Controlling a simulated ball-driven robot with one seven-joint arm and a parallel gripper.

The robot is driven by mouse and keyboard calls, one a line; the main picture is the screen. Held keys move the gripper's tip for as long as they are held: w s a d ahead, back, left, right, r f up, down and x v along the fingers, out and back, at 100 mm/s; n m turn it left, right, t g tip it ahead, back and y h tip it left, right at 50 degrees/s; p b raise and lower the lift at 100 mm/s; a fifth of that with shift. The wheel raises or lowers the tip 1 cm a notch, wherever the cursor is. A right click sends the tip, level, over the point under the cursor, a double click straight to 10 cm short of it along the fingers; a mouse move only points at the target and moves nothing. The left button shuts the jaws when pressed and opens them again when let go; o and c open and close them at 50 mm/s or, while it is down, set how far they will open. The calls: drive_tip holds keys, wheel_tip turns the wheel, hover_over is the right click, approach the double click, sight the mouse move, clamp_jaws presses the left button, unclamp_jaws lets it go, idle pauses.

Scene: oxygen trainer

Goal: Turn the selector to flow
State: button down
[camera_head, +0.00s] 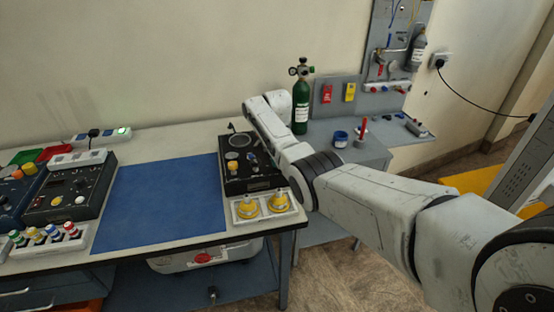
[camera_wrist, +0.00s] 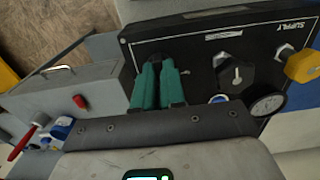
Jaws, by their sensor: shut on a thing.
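The black trainer panel (camera_head: 250,182) stands on the right end of the bench, and it fills much of the wrist view (camera_wrist: 200,48). My gripper (camera_wrist: 158,66) has its two teal fingers over the panel's left part in the wrist view, shut on a dark knob, taken to be the selector, mostly hidden between them. Its pointer and setting cannot be read. A black knob with a pale pointer (camera_wrist: 237,74) sits to the right of the fingers, apart from them. A yellow knob (camera_wrist: 302,66) is near the SUPPLY label. In the head view my arm hides the gripper.
A round gauge (camera_wrist: 268,103) is on the panel near the hand. A white tray with two yellow fittings (camera_head: 262,208) stands in front of the panel. A green cylinder (camera_head: 301,105) stands behind my arm. The blue mat (camera_head: 160,200) to the left is clear.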

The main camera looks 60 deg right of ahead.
idle(0.4)
drive_tip(key=c, duration=1.2)
unclamp_jaws()
wheel_tip(320, 180, up, 11)
drive_tip(key=b, duration=0.1)
drive_tip(key=shift+f, duration=0.1)
